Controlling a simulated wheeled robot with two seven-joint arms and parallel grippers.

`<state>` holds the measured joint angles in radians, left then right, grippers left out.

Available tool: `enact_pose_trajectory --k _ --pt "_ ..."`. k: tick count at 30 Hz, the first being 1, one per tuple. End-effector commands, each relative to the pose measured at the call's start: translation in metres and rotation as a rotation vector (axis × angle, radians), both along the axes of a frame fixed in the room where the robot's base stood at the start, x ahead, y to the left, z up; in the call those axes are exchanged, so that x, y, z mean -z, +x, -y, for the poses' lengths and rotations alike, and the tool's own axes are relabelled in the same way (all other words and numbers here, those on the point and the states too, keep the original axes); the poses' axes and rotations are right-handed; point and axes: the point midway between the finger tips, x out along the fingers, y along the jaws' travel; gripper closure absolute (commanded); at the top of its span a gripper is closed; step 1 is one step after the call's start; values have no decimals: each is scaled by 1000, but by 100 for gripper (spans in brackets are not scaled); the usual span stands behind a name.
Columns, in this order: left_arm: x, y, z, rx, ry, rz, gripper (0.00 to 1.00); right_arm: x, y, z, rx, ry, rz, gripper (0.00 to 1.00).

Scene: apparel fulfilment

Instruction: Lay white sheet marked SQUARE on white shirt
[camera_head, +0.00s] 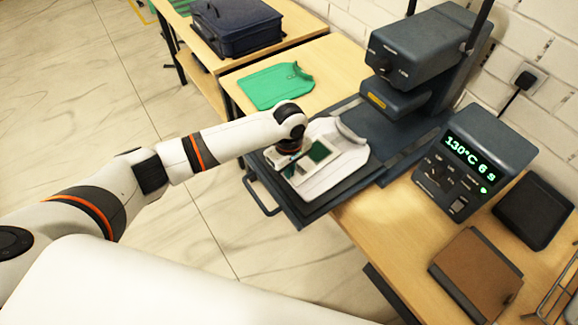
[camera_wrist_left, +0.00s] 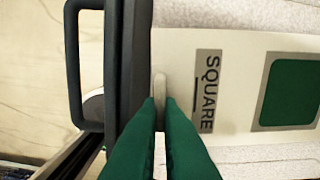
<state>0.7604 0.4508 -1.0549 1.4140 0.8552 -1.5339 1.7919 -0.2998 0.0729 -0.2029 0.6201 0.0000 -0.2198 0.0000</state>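The white shirt (camera_head: 345,163) lies on the dark lower plate of the heat press. The white sheet (camera_head: 303,169), with a green square on it, is over the shirt's near left part. The left wrist view shows the sheet (camera_wrist_left: 234,110) with its SQUARE label, the green square in a grey frame, and pale shirt fabric (camera_wrist_left: 245,15) beside it. My left gripper (camera_head: 281,162) is at the sheet's left end; its green fingers (camera_wrist_left: 160,100) are close together on a small pale tab there. Whether the sheet touches the shirt everywhere is hard to tell. My right gripper is out of view.
The press head (camera_head: 415,50) stands behind the plate, swung clear of the shirt. A control box (camera_head: 470,160) reads 130°C 6 s. A green shirt (camera_head: 275,87) lies on the table behind. A brown pad (camera_head: 475,272) and a dark pad (camera_head: 535,210) lie at right. A plate handle (camera_head: 262,199) sticks out in front.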

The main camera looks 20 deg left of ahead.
Motion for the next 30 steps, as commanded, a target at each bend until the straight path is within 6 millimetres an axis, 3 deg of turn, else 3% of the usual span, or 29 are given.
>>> enact_pose_trajectory --k 11,17,26,30 --pt "0 0 0 0 -1 -1 100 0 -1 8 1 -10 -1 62" --pt "0 0 0 0 -1 -1 70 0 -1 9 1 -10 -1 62" --pt "-2 0 0 0 -1 -1 70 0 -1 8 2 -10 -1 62" --pt "-16 1 1 0 -3 1 70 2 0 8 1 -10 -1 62"
